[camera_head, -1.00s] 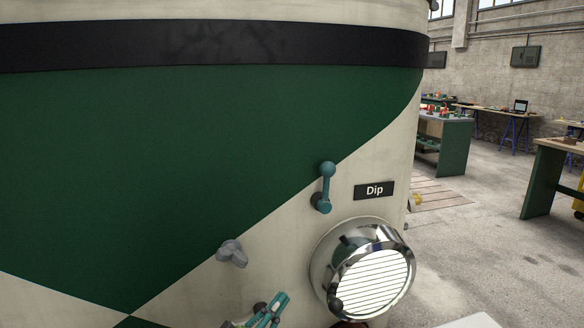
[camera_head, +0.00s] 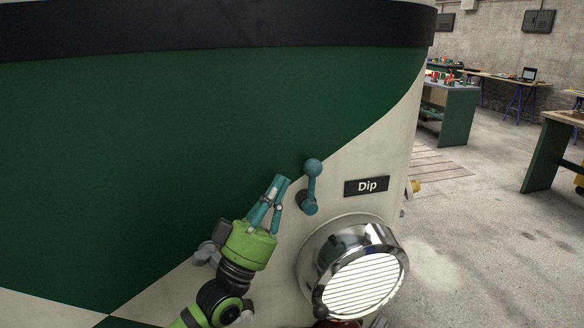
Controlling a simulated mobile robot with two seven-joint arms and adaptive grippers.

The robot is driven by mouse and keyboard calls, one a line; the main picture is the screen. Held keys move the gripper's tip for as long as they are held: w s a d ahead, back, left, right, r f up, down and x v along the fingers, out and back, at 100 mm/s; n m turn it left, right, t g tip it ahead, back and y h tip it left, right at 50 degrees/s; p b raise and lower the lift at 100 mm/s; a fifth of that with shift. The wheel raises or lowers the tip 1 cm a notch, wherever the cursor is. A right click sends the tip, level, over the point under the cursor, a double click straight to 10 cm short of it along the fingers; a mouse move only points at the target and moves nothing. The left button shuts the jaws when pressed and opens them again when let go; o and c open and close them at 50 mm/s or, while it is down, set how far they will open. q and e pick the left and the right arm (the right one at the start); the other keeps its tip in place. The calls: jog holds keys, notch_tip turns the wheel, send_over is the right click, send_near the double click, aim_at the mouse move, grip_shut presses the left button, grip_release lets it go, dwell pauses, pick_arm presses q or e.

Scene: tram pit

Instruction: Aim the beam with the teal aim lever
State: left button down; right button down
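The teal aim lever (camera_head: 311,185) stands up from the cream and green tram front, its round knob at the top. It is just left of the black "Dip" plate (camera_head: 366,187) and above the round chrome headlamp (camera_head: 362,281), whose ribbed lens is bright. My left gripper (camera_head: 279,189), with teal fingers on a green body, is just left of the lever and appears apart from it. Its fingers look close together at the tips, and I cannot tell how far they are parted. My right gripper is not in view.
A grey knob (camera_head: 206,253) on the tram front is partly hidden behind my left gripper. Workbenches (camera_head: 452,108) and a wooden pallet (camera_head: 438,162) stand off to the right. The floor right of the tram is open.

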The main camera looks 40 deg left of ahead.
aim_at(307, 166)
pick_arm(q)
jog(key=shift+w+d+p, duration=0.2)
jog(key=shift+w, duration=0.7)
jog(key=shift+w+d+p, duration=0.15)
jog(key=shift+w+p, duration=0.05)
jog(key=shift+w, duration=0.65)
jog(key=shift+w+d+r+m+g+h+p, duration=0.1)
jog(key=shift+w+d+m+g+h+p, duration=0.25)
jog(key=shift+w+m+p, duration=0.2)
jog(key=shift+a, duration=0.1)
